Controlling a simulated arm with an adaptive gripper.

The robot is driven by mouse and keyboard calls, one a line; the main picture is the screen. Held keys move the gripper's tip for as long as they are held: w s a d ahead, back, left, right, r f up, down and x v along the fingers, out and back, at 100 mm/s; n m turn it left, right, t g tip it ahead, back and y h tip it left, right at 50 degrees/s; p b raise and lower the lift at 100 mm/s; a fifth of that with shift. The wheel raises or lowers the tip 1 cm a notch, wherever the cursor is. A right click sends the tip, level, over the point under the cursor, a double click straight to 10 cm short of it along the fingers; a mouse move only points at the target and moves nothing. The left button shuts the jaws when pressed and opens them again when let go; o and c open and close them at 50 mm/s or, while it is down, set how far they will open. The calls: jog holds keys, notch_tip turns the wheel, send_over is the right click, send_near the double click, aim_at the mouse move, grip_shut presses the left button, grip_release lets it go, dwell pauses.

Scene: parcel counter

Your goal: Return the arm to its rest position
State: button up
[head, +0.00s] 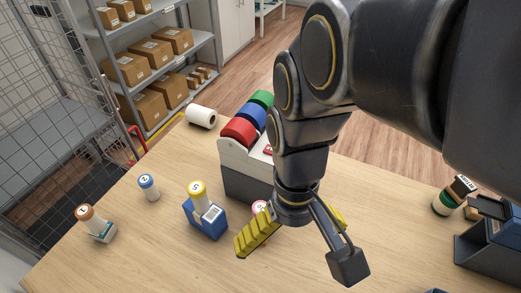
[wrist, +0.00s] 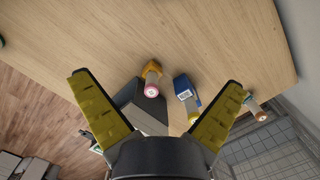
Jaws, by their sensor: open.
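My gripper (head: 300,255) hangs over the counter in front of the tape dispenser. Its yellow-padded fingers are spread wide, with nothing held between them. In the wrist view both fingers of my gripper (wrist: 158,85) frame the counter from either side. The arm comes in from the upper right of the head view and bends down over the wooden counter (head: 150,245). A pink-ended stamp (wrist: 151,90) in an orange holder shows between the fingers in the wrist view. In the head view it is mostly hidden behind my gripper.
A yellow-capped stamp stands in a blue block (head: 205,221). A blue-capped stamp (head: 149,188) and a brown-capped one (head: 88,216) stand farther left. The dispenser (head: 243,180) bears red, blue and green rolls. A white roll (head: 201,116) lies behind.

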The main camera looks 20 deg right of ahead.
jog(key=shift+n, duration=0.4)
jog(key=s, duration=0.1)
jog(key=s+f, duration=0.1)
jog(key=s, duration=0.1)
jog(key=shift+s+a+f, duration=0.25)
jog(key=shift+s+a, duration=0.1)
jog(key=shift+s, duration=0.05)
dwell(0.4)
